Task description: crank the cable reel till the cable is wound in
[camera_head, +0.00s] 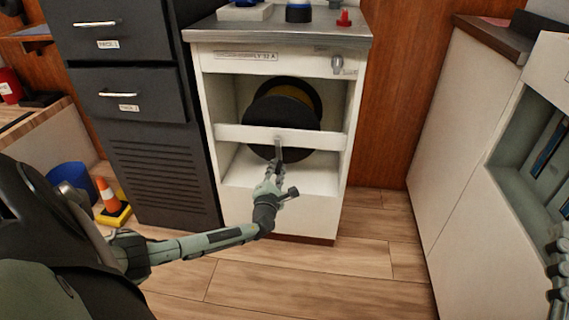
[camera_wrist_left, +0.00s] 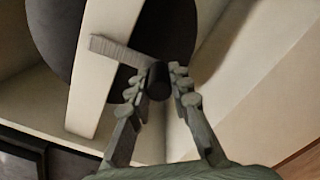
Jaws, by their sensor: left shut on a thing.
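The cable reel (camera_head: 258,111), a large black drum with a yellowish band (camera_head: 293,92), sits in the open bay of a white cabinet. A pale bar crosses in front of it. A grey crank arm (camera_head: 278,145) stands in front of the bar; it also shows in the left wrist view (camera_wrist_left: 115,50), ending in a dark round handle (camera_wrist_left: 158,82). My left gripper (camera_head: 278,162) is shut on that handle, one finger on each side. My right gripper (camera_head: 558,272) shows only partly at the right edge; its fingers' state is unclear. How much cable is out cannot be told.
The cabinet (camera_head: 215,108) has a grey top with a red knob (camera_head: 344,18) and other parts. Black drawers (camera_head: 125,95) stand on its left, with an orange cone (camera_head: 108,195) and blue bin (camera_head: 68,177) nearby. A pale unit (camera_head: 452,130) stands right. Wooden floor (camera_head: 350,270) between is clear.

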